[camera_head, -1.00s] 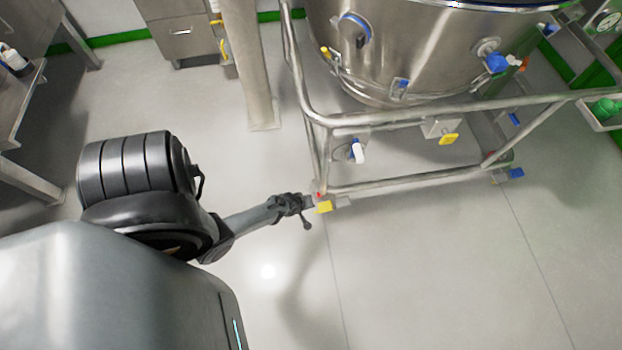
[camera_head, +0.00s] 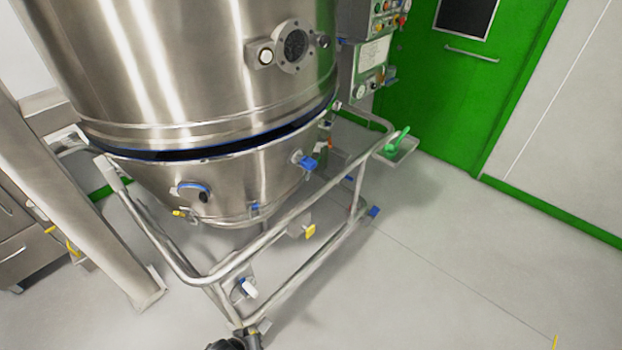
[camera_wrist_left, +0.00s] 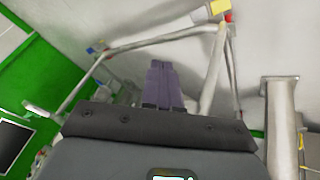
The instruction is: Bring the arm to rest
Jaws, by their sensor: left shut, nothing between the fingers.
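My left gripper (camera_wrist_left: 161,66) shows in the left wrist view, with its purple-grey fingers together and nothing between them. It points toward the steel tube frame (camera_wrist_left: 165,38) of a wheeled trolley, and I see no clear contact. My right gripper is in neither view.
A large steel vessel (camera_head: 190,60) sits above the trolley frame (camera_head: 185,265). A steel column (camera_head: 75,210) stands at left. A green scoop (camera_head: 397,140) lies on a small side tray (camera_head: 408,150). Open floor (camera_head: 430,280) is at right, before a green door (camera_head: 430,100).

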